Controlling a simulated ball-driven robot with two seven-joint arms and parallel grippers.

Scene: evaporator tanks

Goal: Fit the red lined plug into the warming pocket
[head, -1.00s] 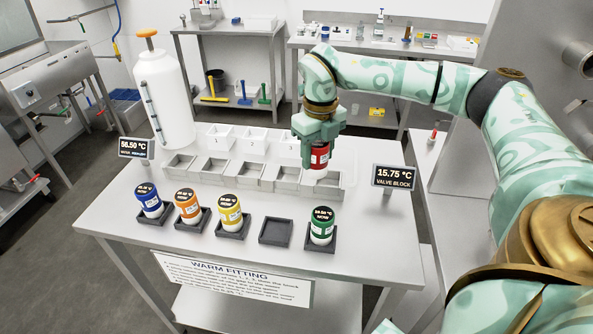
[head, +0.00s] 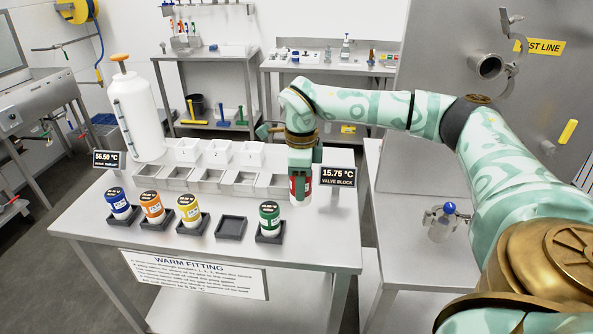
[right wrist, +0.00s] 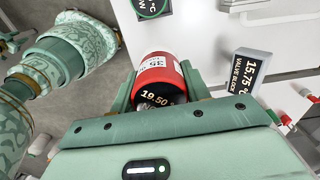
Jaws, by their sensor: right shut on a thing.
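My right gripper (head: 301,178) is shut on the red lined plug (head: 300,192), a red cylinder with a white lower part. It hangs near the right end of the grey pocket row, left of the valve block display. Whether it touches anything below cannot be told. In the right wrist view the plug (right wrist: 158,76) sits between the fingers, its dark face reading 19.50. My left gripper is out of view.
Blue (head: 118,203), orange (head: 152,207), yellow (head: 189,210) and green (head: 269,217) plugs stand in dark trays along the front; one tray (head: 231,228) is empty. A 15.75 °C valve block display (head: 338,177) stands close right. A white tank (head: 137,112) stands back left.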

